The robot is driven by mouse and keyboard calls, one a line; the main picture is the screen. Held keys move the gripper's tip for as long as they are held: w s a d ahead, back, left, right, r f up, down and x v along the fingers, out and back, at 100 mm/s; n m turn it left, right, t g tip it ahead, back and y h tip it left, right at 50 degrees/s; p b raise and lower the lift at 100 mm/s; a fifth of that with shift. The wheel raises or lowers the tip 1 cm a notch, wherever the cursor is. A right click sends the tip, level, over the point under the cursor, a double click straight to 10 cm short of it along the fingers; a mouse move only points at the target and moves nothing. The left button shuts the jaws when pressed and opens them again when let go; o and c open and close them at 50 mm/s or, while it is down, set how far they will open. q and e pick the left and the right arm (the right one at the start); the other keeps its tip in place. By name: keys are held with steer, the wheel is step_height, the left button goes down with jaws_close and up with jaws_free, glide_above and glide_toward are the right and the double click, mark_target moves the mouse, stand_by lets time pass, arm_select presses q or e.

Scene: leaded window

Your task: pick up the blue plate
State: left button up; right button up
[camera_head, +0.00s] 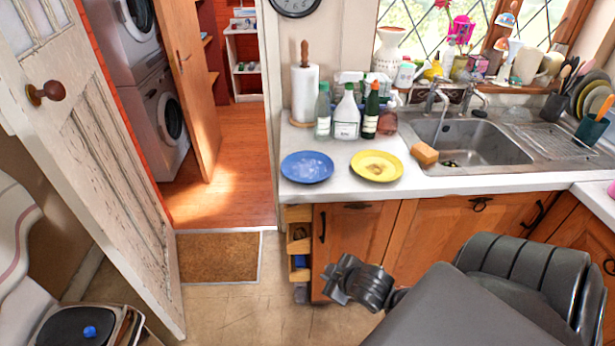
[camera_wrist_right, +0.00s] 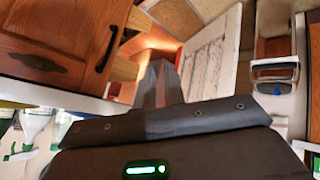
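The blue plate (camera_head: 307,167) lies flat on the white counter, near its left front corner, with nothing on top of it. A yellow plate (camera_head: 377,166) lies just to its right, a small gap apart. My right gripper (camera_head: 338,279) is in front of the cabinet, below the counter edge and apart from both plates. In the right wrist view its two dark fingers (camera_wrist_right: 160,85) show a narrow gap between them and hold nothing. The blue plate cannot be made out in the wrist view. My left gripper is not in view.
Several bottles (camera_head: 346,113) and a paper towel roll (camera_head: 304,92) stand behind the plates. A sponge (camera_head: 425,154) lies by the sink (camera_head: 470,140). A white door (camera_head: 90,150) stands open at left. The floor (camera_head: 240,315) before the cabinets is clear.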

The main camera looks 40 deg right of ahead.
steer(key=w+d+r+n+t, duration=0.4)
steer(key=w+d+r, duration=0.3)
steer(key=w+d, duration=0.15)
steer(key=n+t+y, duration=0.2)
steer(key=n, duration=0.1)
glide_toward(303, 189)
step_height(303, 189, up, 3)
steer(key=x, duration=0.5)
steer(key=shift+s+d+f+p, duration=0.1)
steer(key=shift+f+p, duration=0.15)
steer(key=shift+p, duration=0.1)
steer(key=shift+w+m, duration=0.3)
steer(key=p+x, duration=0.1)
steer(key=x, duration=0.2)
steer(key=shift+w+p, duration=0.3)
steer(key=shift+p, duration=0.1)
steer(key=shift+w+f, duration=0.2)
steer(key=shift+w, duration=0.3)
jaws_close()
